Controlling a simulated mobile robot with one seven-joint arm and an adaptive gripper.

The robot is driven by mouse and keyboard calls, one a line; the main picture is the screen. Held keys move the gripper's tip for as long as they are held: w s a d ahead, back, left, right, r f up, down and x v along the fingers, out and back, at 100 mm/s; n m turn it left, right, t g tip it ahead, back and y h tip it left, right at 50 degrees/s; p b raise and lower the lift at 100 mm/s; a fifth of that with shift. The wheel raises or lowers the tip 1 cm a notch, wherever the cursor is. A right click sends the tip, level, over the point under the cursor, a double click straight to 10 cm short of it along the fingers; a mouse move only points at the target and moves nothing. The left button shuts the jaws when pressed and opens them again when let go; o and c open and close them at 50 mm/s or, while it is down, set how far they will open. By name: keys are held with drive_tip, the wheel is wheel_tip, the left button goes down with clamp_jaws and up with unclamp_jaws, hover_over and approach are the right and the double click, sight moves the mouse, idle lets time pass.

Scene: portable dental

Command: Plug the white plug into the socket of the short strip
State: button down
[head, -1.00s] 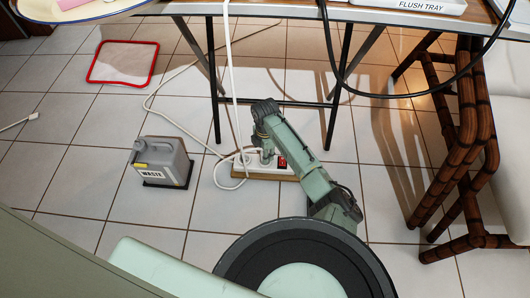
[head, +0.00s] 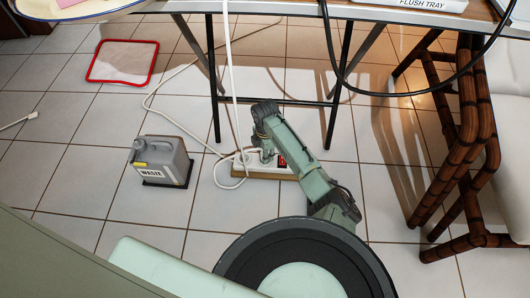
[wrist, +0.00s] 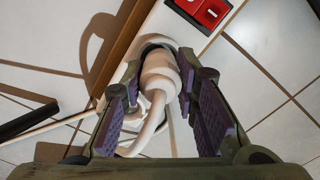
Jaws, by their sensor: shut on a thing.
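The white plug (wrist: 160,72) is between my gripper's purple-padded fingers (wrist: 160,88) in the wrist view. My gripper is shut on it. Its white cord curls down behind it. The plug's front end meets the white top of the short strip (wrist: 183,32), by a dark curved rim. I cannot tell how deep it sits. In the head view my gripper (head: 266,156) points down at the short strip (head: 254,173), left of its red switch (head: 282,161). The red switch also shows in the wrist view (wrist: 207,8). The plug and fingers largely hide the socket.
A grey waste container (head: 160,160) stands left of the strip. White cords cross the floor, and a loose white cord end (head: 33,116) lies far left. Table legs (head: 214,100) stand behind, and a bamboo chair (head: 468,140) at right. A red-rimmed mat (head: 123,62) lies back left.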

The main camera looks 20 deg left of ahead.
drive_tip(key=shift+f, duration=0.55)
drive_tip(key=c, duration=1.2)
unclamp_jaws()
wheel_tip(320, 180, up, 12)
drive_tip(key=shift+r, duration=0.1)
drive_tip(key=shift+s, duration=0.1)
